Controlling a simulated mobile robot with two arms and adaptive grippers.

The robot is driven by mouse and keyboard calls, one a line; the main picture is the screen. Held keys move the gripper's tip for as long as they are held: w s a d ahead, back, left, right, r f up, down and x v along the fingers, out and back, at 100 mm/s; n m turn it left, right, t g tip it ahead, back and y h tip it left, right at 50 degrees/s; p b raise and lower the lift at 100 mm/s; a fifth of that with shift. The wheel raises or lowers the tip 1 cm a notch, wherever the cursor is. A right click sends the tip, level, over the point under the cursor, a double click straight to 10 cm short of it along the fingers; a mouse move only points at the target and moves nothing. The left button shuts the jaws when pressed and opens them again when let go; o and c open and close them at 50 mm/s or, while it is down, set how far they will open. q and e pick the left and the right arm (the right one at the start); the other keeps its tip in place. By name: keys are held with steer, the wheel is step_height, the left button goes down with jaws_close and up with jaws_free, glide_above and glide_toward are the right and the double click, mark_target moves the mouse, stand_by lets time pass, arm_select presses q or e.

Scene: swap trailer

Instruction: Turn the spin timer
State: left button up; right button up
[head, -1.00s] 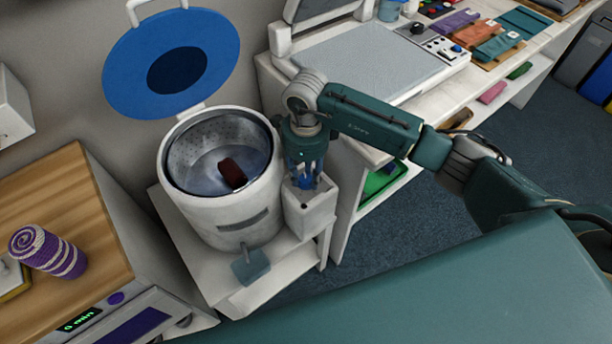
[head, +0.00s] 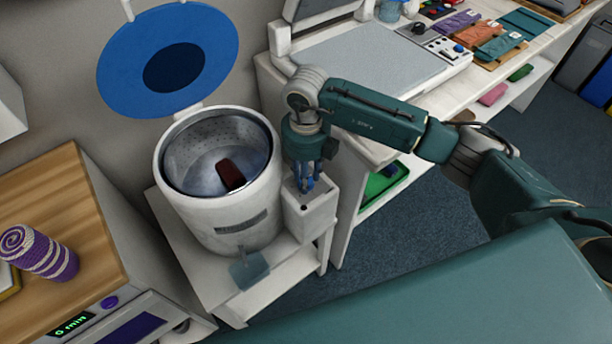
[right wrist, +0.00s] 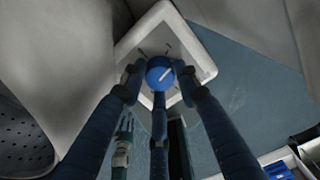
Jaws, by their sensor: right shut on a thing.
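The spin timer's round blue knob (right wrist: 160,73) has a white pointer line and sits on top of a white box (head: 310,218) attached to the spinner's right side. My right gripper (head: 306,185) points down at the box from above. In the right wrist view its blue fingers (right wrist: 160,88) close around the knob from several sides. The knob is mostly hidden by the fingers in the head view. The white spinner drum (head: 222,222) is open, with a dark red thing (head: 231,174) inside its metal basket. My left gripper is not in view.
The blue lid (head: 130,75) stands raised behind the drum. A grey pedal-like plate (head: 249,270) juts out at its front. A wooden-topped cabinet (head: 75,215) with a purple striped roll (head: 40,250) is at left. A white workbench (head: 265,80) stands at right.

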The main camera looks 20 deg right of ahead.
steer(key=m, duration=0.5)
steer(key=shift+m, duration=0.3)
steer(key=m, duration=0.4)
steer(key=m+p, duration=0.1)
steer(key=m, duration=0.4)
steer(key=shift+r, duration=0.1)
steer(key=m+p, duration=0.1)
steer(key=m, duration=0.4)
steer(key=shift+p, duration=0.4)
steer(key=o, duration=1.2)
steer(key=shift+c, duration=0.2)
